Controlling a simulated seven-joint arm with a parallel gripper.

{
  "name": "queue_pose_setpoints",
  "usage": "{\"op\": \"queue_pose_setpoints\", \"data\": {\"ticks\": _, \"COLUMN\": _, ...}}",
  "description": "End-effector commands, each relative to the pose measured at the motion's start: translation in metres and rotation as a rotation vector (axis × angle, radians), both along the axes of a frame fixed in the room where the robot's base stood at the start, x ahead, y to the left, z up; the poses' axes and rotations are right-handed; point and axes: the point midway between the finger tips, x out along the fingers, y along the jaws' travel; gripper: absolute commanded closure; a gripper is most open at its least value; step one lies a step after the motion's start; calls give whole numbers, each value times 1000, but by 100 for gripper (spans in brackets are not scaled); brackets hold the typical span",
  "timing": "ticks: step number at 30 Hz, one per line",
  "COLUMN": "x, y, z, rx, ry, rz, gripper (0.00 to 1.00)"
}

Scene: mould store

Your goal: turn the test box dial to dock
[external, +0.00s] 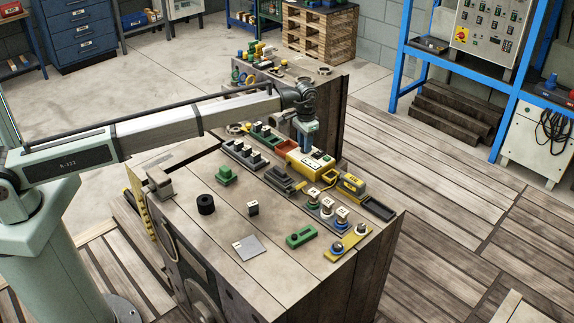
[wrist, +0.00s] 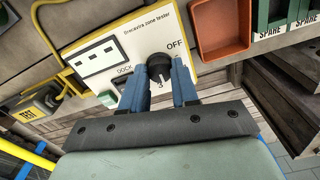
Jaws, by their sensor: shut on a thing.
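The yellow-edged test box (external: 309,165) stands on the bench in the external view, below my gripper.
An orange-red bin (wrist: 221,30) lies right of the box in the wrist view, with green parts marked SPARE beyond it. A yellow cable (wrist: 38,22) runs from the box's left. A yellow block (external: 351,184) and several connectors stand nearby on the bench.

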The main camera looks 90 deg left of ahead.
Motion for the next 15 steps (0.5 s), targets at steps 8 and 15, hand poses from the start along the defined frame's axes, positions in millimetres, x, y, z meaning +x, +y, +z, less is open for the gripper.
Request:
{"op": "queue_pose_setpoints", "data": {"ticks": 8, "x": 0, "y": 0, "z": 0, "rx": 0, "ry": 0, "rz": -262, "gripper": 100}}
{"op": "queue_pose_setpoints", "data": {"ticks": 15, "x": 0, "y": 0, "z": 0, "rx": 0, "ry": 0, "rz": -489, "gripper": 100}}
